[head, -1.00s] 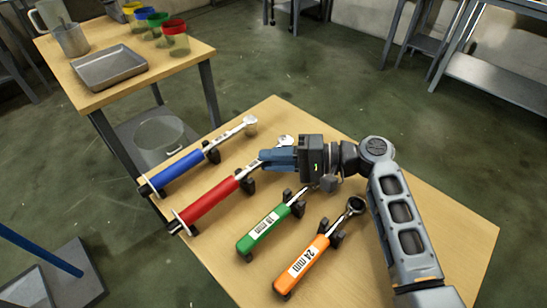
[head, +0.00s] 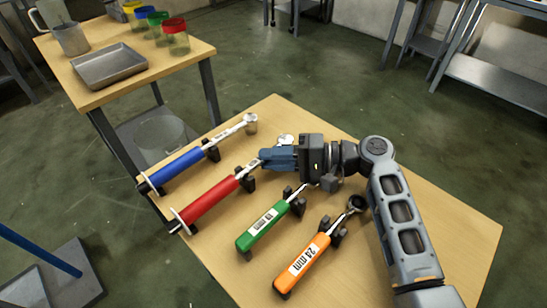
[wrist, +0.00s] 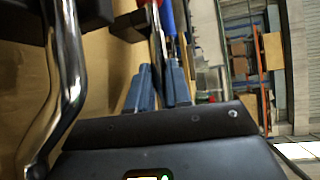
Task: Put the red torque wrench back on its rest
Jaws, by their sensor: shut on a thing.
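The red torque wrench (head: 207,204) lies along the left part of the wooden table in the head view, its red handle at the black holders and the white disc near its lower end. My gripper (head: 268,157) is shut on its metal shaft near the head end, with blue fingers around it. In the wrist view the fingers (wrist: 160,88) close about the shaft, and part of the red handle shows beyond them. The black rest (head: 247,183) is right under the upper end of the red handle; I cannot tell whether the wrench fully touches it.
A blue wrench (head: 178,166) lies on its holders to the left. A green wrench (head: 264,224) and an orange wrench (head: 302,264) lie on theirs to the right. A side table (head: 130,88) carries a metal tray (head: 108,66) and several cups. The right of the wooden table is bare.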

